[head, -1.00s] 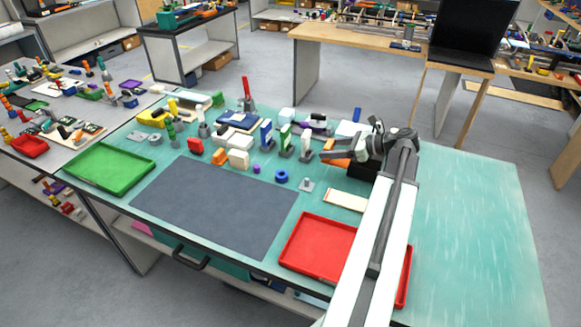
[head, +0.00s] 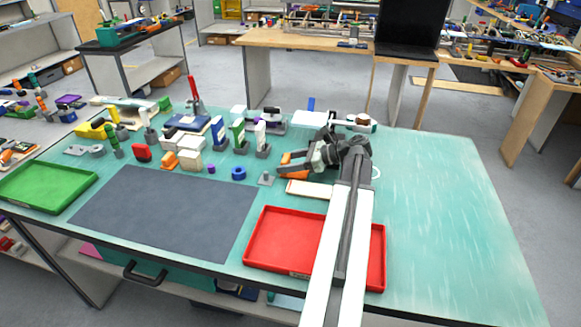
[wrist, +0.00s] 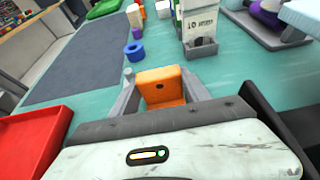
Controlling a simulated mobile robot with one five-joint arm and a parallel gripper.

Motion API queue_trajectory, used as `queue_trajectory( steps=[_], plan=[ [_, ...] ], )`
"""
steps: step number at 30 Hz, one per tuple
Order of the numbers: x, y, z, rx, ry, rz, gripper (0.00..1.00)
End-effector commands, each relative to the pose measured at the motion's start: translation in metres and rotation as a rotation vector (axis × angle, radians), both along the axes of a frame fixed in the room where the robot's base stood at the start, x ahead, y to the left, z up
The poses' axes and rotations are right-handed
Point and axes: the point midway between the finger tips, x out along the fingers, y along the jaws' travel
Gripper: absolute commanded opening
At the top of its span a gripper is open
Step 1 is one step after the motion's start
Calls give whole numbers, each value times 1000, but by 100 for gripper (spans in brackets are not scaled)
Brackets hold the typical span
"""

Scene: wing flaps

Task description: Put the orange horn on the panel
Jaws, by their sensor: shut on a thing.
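The orange horn (wrist: 163,88) sits between the two grey fingers of my gripper (wrist: 160,95) in the wrist view, and the gripper is shut on it. In the head view my gripper (head: 287,166) is over the teal table, with orange (head: 289,157) showing at its fingers. Whether the horn touches the table is unclear. A flat cream board (head: 309,189) lies just in front of the gripper in the head view. I cannot tell whether it is the panel. My arm covers part of the area to its right.
A red tray (head: 285,240) lies in front, partly under my arm. A dark grey mat (head: 165,212) and a green tray (head: 45,187) are to the left. A blue ring (head: 238,173) and several upright parts stand left of the gripper. The table's right side is clear.

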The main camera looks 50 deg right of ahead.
Motion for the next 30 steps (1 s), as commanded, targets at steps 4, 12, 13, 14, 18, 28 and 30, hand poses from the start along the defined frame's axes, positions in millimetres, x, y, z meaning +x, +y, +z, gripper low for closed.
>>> queue_trajectory(
  steps=[4,12,13,14,18,28,30],
  plan=[
    [0,0,1,0,0,0,15],
    [0,0,-1,0,0,-1,76],
    [-1,-1,-1,0,0,-1,76],
    [-1,-1,-1,0,0,-1,76],
    [-1,-1,-1,0,0,-1,76],
    [-45,-25,28,0,0,-5,76],
    [-59,-33,35,1,0,-6,76]
  ],
)
